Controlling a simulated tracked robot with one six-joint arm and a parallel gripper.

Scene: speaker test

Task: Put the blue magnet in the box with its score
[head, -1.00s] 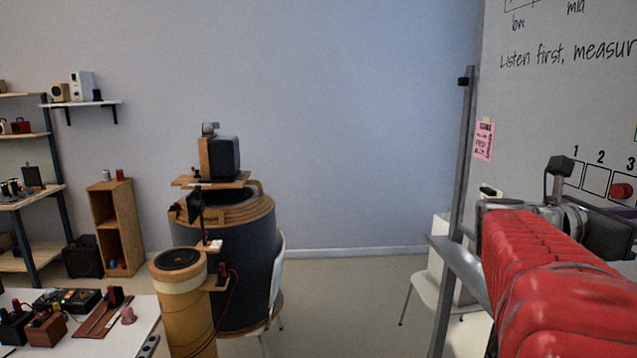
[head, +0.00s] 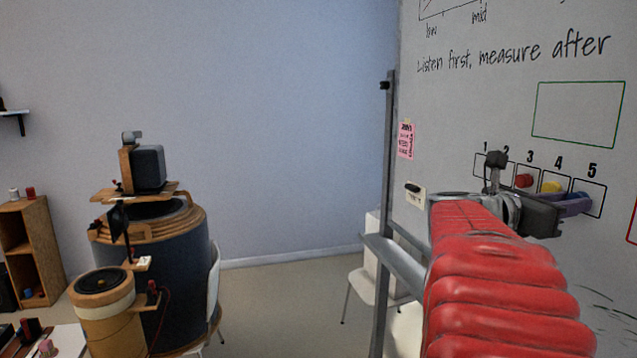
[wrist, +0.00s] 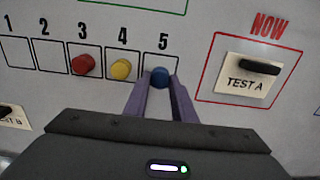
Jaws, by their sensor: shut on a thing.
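The blue magnet (wrist: 160,77) is round and sits between the purple fingertips of my gripper (wrist: 160,84), which is shut on it. In the wrist view the magnet overlaps the lower part of box 5 (wrist: 149,61) on the whiteboard. I cannot tell whether it touches the board. In the head view my gripper (head: 574,204) is in front of the row of boxes, near box 5 (head: 598,188). A red magnet (wrist: 83,65) is in box 3 and a yellow magnet (wrist: 121,69) is in box 4. Boxes 1 and 2 look empty in the wrist view.
Right of box 5, a red frame marked NOW holds a TEST A card (wrist: 243,84) under a black magnet (wrist: 260,67). A pink note (head: 405,140) hangs at the board's left edge. A large speaker stack (head: 155,240) stands left on the floor.

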